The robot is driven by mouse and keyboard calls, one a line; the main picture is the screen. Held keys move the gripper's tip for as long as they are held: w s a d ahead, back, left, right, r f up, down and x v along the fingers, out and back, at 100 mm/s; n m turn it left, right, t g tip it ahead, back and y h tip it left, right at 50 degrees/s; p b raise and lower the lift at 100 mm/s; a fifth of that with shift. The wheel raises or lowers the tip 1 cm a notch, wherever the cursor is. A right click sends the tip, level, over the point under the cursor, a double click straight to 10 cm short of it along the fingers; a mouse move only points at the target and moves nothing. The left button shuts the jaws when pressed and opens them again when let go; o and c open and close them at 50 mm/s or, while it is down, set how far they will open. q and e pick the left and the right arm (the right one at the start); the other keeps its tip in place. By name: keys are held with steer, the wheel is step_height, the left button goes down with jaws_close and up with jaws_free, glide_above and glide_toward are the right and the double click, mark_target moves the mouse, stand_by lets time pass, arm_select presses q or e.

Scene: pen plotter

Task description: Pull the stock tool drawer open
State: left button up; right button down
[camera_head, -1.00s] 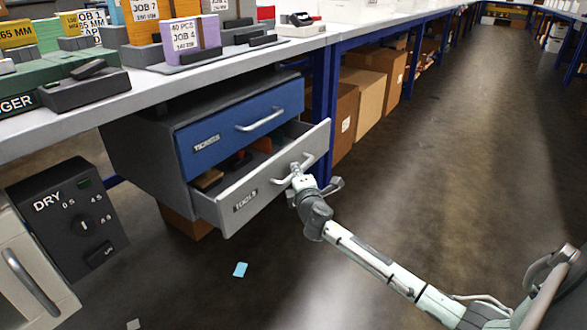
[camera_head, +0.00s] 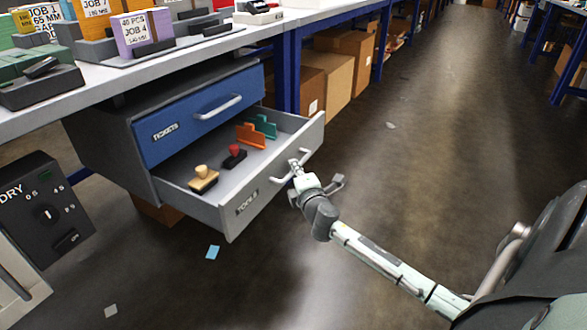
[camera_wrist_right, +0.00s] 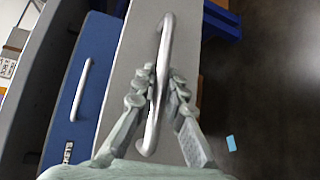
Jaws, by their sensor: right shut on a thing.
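The grey tool drawer (camera_head: 275,193), labelled TOOLS, stands well out of the cabinet under the bench, below the blue TICKETS drawer (camera_head: 200,115). Inside it are a wooden stamp (camera_head: 203,178), a red-topped stamp (camera_head: 234,156), and orange and teal pieces (camera_head: 251,136). My right gripper (camera_head: 296,168) is at the drawer's front, shut on its pale bar handle (camera_head: 313,153). In the right wrist view, the fingers (camera_wrist_right: 158,88) close around the middle of the handle (camera_wrist_right: 165,40). The left gripper is not clearly shown.
The bench top (camera_head: 85,95) above carries job boxes and trays. Cardboard boxes (camera_head: 335,70) stand under the bench behind the drawer. A dryer-like unit with a DRY dial (camera_head: 45,213) is at lower left. The floor right of the drawer is open.

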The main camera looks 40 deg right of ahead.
steer(key=c, duration=1.6)
jaws_free()
steer(key=v, duration=1.2)
steer(key=shift+a, duration=0.1)
